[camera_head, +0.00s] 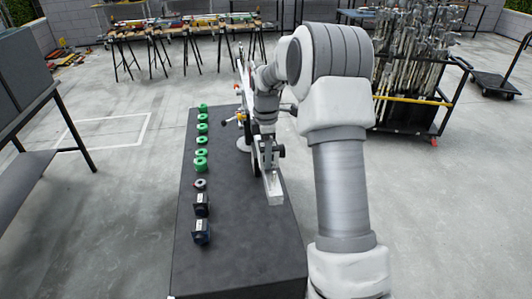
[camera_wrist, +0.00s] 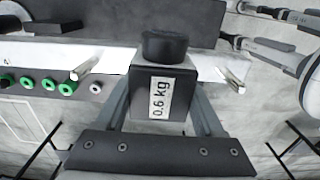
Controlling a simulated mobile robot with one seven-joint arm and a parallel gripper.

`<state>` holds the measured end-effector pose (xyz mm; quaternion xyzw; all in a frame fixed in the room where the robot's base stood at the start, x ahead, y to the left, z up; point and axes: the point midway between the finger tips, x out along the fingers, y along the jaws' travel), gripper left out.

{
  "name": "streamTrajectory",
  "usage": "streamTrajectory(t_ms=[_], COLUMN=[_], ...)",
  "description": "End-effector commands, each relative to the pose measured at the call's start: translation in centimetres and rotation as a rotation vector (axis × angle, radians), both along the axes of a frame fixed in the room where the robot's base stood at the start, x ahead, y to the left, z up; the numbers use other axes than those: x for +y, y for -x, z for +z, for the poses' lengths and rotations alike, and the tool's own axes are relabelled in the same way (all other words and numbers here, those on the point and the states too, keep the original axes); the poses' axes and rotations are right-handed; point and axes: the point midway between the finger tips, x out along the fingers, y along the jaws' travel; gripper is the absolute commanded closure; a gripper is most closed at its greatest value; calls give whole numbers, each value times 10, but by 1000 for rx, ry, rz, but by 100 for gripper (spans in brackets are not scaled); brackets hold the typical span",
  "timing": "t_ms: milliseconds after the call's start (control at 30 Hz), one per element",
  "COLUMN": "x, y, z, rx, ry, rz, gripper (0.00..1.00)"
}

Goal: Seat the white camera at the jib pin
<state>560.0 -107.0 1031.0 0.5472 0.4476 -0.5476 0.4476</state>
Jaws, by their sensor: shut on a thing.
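In the wrist view my gripper (camera_wrist: 162,85) is shut on a dark box-shaped camera (camera_wrist: 145,78) with a round black lens or knob on it and a white "0.6 kg" label. Its body looks black rather than white. A pale beam, seemingly the jib (camera_wrist: 40,52), runs behind the held camera in the wrist view. In the head view the pale beam end (camera_head: 273,190) lies over the dark bench. I cannot pick out the pin. Two bright metal pieces show on either side of the camera. In the head view my arm hides most of the gripper and its load.
A rack of stands (camera_head: 405,110) is at right. The bench's front part is clear.

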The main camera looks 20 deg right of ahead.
Motion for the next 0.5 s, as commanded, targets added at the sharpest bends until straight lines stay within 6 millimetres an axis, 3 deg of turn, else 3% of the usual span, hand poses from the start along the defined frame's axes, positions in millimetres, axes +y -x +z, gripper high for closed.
streamTrajectory(t_ms=[200, 233, 400, 500], x=[0, 0, 0, 0], y=[-1, -1, 0, 0], z=[1, 1, 1, 1], rx=[-3, -3, -2, -1], ry=[1, 1, 0, 0], rz=[0, 0, 0, 0], gripper=[60, 28, 0, 0])
